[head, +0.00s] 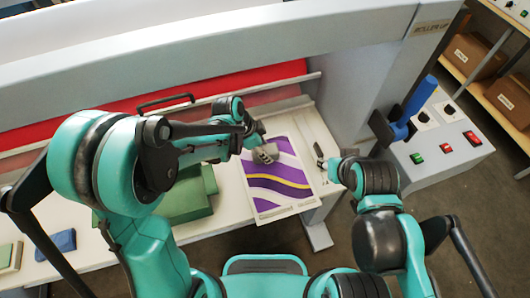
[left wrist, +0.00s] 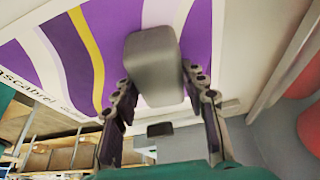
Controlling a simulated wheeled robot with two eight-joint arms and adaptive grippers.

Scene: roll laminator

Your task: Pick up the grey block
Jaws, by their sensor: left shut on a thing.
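The grey block (head: 266,153) is at the upper part of the purple, white and yellow print (head: 282,190) on the white table. My left gripper (head: 257,147) is at the block and shut on it. In the left wrist view the rounded grey block (left wrist: 154,62) sits between the two fingers of my left gripper (left wrist: 158,78), with the print behind it. I cannot tell whether the block touches the print. My right gripper (head: 325,162) is just right of the print, small and partly hidden by its own arm; its jaws are unclear.
A green stepped block (head: 190,198) stands left of the print, partly behind my left arm. A blue block (head: 62,240) lies at the far left. The laminator's red roller (head: 215,88) runs behind the table. A control box (head: 440,150) with a blue lever (head: 418,98) stands at the right.

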